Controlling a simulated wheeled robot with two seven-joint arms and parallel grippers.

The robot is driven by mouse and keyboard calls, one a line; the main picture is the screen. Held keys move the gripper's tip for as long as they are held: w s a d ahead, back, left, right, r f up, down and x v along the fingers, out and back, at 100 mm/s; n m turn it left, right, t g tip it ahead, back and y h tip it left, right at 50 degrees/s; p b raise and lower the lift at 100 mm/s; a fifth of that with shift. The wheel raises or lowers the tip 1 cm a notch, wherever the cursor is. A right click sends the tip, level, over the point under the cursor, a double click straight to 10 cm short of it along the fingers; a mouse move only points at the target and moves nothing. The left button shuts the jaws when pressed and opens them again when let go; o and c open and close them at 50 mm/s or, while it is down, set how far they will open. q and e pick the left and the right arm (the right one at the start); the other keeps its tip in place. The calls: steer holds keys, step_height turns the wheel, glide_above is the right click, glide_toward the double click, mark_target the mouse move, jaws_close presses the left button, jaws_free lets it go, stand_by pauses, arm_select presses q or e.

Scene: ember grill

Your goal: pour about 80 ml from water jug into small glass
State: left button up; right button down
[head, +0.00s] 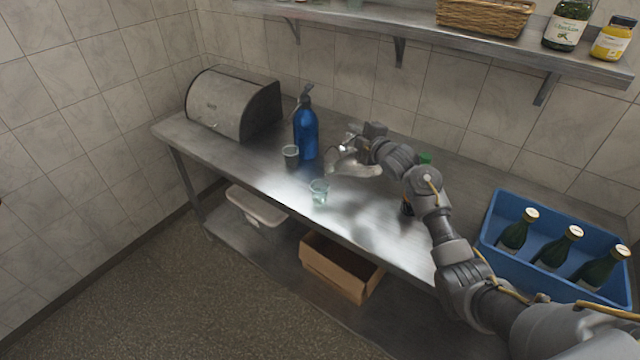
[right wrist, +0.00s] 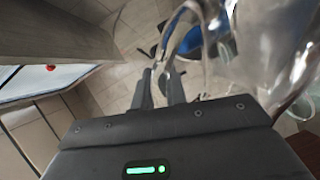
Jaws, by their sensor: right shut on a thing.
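The clear water jug (head: 355,170) is held tilted well over above the metal counter, its left end close above and right of a small glass. It also fills the upper right of the right wrist view (right wrist: 275,45). My right gripper (head: 348,148) is shut on the jug's handle; the fingers (right wrist: 162,85) show in the right wrist view. The small glass (head: 318,192) stands upright near the counter's front edge and looks faintly blue-green. I cannot tell its water level or see a clear stream. My left gripper is not in view.
A blue crate (head: 490,235) with dark green bottles is at right. A green-capped bottle (head: 425,159) stands partly behind my right arm.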

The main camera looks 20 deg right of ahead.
steer(key=shift+r, duration=0.3)
